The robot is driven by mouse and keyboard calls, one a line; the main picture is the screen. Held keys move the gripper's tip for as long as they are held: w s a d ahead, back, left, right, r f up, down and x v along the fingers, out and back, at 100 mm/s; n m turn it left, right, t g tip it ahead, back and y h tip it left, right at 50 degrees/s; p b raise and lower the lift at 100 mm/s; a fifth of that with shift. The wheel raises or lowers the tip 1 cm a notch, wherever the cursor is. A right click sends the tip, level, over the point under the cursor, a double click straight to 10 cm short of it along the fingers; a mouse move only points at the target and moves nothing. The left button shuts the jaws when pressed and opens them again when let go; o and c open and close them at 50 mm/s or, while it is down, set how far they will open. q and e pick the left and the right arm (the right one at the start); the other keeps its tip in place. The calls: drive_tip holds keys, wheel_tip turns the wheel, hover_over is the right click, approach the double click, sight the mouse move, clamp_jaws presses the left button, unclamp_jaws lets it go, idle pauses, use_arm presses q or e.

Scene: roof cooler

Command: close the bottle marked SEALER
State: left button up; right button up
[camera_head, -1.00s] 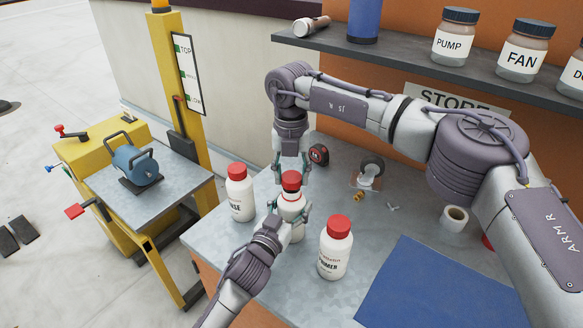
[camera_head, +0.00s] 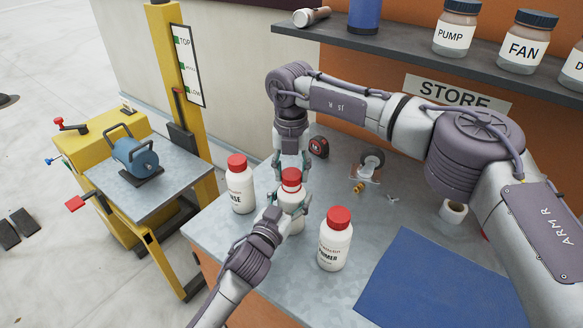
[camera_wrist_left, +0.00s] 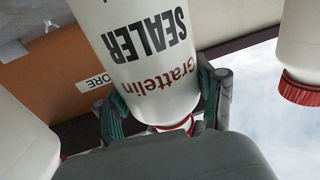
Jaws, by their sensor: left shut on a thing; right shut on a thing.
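The bottle marked SEALER (camera_head: 292,199) is white and upright on the workbench, the middle one of three bottles in the head view. Its label reads clearly, upside down, in the left wrist view (camera_wrist_left: 150,50). My left gripper (camera_head: 290,208) is shut around the bottle's body. A red cap (camera_head: 291,175) is at the bottle's top, in line with the neck. My right gripper (camera_head: 291,165) points down from above and is shut on the cap. Whether the cap is seated or loose I cannot tell; the gripper fingers partly hide the joint.
A red-capped bottle with a label ending in SE (camera_head: 240,189) stands close on the left. The PRIMER bottle (camera_head: 335,245) stands at the right front. A blue mat (camera_head: 440,285) covers the right front. A tape measure (camera_head: 318,147) and small parts lie behind. A shelf (camera_head: 400,52) overhangs the back.

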drive_tip(key=shift+f, duration=0.55)
idle(0.4)
drive_tip(key=m, duration=1.1)
drive_tip(key=shift+m, duration=0.4)
drive_tip(key=m, duration=0.6)
drive_tip(key=shift+w, duration=0.1)
drive_tip(key=m, duration=0.4)
drive_tip(key=shift+m, duration=0.4)
drive_tip(key=o, duration=0.7)
